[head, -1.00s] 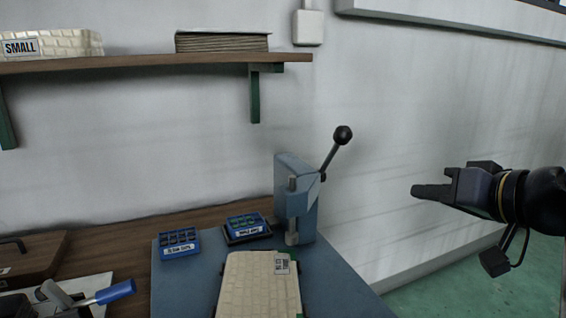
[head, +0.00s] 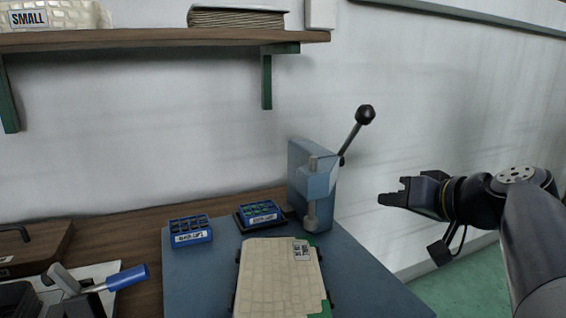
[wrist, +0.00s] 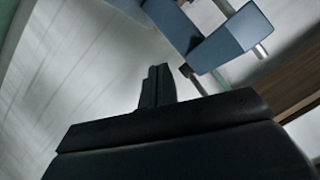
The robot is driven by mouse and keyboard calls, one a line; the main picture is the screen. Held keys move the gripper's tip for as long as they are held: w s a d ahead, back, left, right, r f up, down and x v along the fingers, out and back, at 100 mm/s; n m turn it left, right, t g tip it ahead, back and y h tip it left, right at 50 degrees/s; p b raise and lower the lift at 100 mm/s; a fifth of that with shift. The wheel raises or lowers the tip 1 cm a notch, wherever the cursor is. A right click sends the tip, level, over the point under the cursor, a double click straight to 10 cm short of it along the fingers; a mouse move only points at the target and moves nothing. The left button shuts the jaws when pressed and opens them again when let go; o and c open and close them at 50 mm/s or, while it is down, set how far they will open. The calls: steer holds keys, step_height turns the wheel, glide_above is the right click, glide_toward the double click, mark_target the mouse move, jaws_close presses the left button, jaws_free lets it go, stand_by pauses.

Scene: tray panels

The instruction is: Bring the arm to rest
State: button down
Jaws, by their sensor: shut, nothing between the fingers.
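My gripper (head: 386,197) is at the right of the head view, in the air to the right of the blue lever press (head: 320,190). It points left, is shut and holds nothing. In the wrist view the closed fingers (wrist: 156,87) show in the middle, with the press (wrist: 232,40) beyond them at the upper right. My gripper and the press are apart. My arm comes in from the lower right of the head view.
The blue mat (head: 195,280) bears a cream textured panel (head: 275,275) and two small blue trays (head: 190,230) (head: 262,213). A blue-handled tool (head: 128,278) lies at the lower left. A shelf (head: 150,40) hangs above. Green floor (head: 465,290) shows at the lower right.

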step_height(320, 180, up, 11)
steer(key=w+g+h+p, duration=0.1)
steer(key=w+g+p, duration=0.1)
steer(key=p, duration=1.6)
steer(key=shift+w+a+r+g+p, duration=0.15)
steer(key=shift+a+g+p, duration=0.25)
steer(key=shift+g, duration=0.1)
